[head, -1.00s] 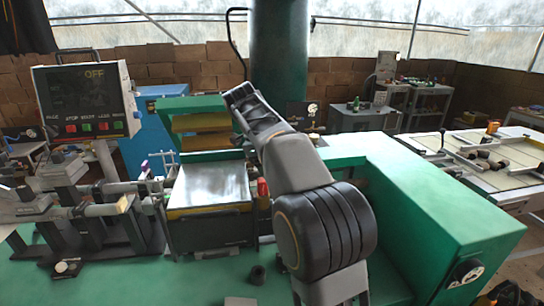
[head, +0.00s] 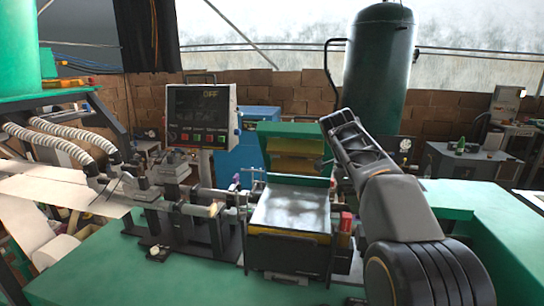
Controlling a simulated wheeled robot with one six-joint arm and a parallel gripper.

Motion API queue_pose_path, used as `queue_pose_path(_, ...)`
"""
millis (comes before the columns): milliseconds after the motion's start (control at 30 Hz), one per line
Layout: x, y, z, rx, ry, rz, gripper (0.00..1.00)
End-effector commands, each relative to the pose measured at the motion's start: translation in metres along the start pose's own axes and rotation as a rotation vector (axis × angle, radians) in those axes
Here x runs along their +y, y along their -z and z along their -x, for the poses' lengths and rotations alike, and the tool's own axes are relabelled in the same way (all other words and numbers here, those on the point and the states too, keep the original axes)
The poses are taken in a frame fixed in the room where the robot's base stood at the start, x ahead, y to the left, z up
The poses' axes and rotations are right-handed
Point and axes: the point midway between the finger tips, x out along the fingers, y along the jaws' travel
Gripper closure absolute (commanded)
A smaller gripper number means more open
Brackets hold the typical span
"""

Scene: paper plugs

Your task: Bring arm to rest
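My arm rises from the lower right of the head view, with a large black ribbed joint and a grey link. It is folded up, and its dark upper part leans left above the green machine. My gripper cannot be made out; the arm's far end faces away from the camera. No held object shows.
A machine with a silvery metal plate (head: 292,208) stands just left of my arm. A control box (head: 201,115) reading OFF is behind it. A dark green tank (head: 380,70) stands at the back. White hoses (head: 62,140) and paper rolls are at left. The green tabletop (head: 180,280) is partly bare in front.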

Motion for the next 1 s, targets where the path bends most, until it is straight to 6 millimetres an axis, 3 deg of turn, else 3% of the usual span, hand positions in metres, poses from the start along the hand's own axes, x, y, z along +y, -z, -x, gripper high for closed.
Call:
queue_pose_path(167,-0.005,-0.026,-0.025,-0.057,0.040,0.443,0.33)
queue_pose_path(367,0.017,-0.047,-0.059,-0.141,0.121,1.021,0.33)
queue_pose_path(567,0.062,-0.053,-0.086,-0.210,0.275,1.561,0.33)
queue_pose_path(700,0.108,-0.049,-0.106,-0.231,0.426,1.895,0.33)
queue_pose_path(833,0.150,-0.040,-0.124,-0.227,0.555,2.097,0.33)
queue_pose_path(1000,0.195,-0.025,-0.142,-0.231,0.647,2.164,0.33)
